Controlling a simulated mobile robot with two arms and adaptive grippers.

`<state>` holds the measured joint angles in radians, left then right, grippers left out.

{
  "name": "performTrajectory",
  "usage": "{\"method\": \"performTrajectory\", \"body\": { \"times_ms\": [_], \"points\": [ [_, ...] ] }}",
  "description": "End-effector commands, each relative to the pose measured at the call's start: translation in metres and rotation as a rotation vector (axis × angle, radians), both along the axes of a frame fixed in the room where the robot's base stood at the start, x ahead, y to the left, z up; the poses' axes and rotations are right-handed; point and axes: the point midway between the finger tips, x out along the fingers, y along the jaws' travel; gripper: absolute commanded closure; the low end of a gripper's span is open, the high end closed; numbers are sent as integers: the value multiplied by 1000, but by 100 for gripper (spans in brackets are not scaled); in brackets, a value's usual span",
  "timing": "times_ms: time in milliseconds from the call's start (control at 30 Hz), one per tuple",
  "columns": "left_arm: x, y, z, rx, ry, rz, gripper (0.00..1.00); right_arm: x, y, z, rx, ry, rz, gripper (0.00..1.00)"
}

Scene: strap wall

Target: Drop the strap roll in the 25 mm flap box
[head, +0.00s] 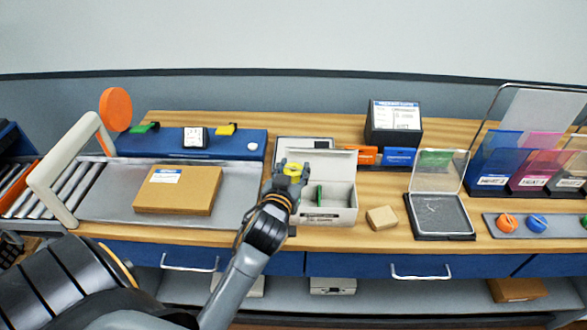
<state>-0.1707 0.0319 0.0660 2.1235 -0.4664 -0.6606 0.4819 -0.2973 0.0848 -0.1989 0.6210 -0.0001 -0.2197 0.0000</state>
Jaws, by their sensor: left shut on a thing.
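My left gripper (291,176) is shut on a yellow ring-shaped strap roll (293,168). It holds the roll at the left side of a white box (328,216) on the wooden bench. The box's flap (330,164) stands open at the back. A divider and a green item (319,195) show inside it. The gripper hides the box's left part, and I cannot tell how high above it the roll is. The print on the box front is too small to read. My right gripper is not in view.
A small brown block (381,217) sits right of the box, then a dark tray with a raised clear lid (440,216). A cardboard parcel (178,189) lies on the left on a grey surface. A dark box with a white label (393,124) stands behind.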

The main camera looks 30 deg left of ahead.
Motion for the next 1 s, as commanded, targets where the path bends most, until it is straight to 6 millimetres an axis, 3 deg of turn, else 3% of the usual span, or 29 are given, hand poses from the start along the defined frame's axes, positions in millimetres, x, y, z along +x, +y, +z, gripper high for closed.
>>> {"method": "performTrajectory", "body": {
  "times_ms": [100,367,400,533,867,1000],
  "points": [
    [0,0,-11,1,-1,-1,84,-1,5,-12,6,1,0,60],
    [0,0,-10,0,-1,-1,84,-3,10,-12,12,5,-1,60],
    [0,0,-10,0,-1,-1,55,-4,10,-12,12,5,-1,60],
    [0,0,-11,0,-1,-1,31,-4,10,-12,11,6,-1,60],
    [-1,-1,-11,0,0,-1,31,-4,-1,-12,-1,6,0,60],
    [-14,-6,-9,-3,1,-2,31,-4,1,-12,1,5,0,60]
  ]
}}
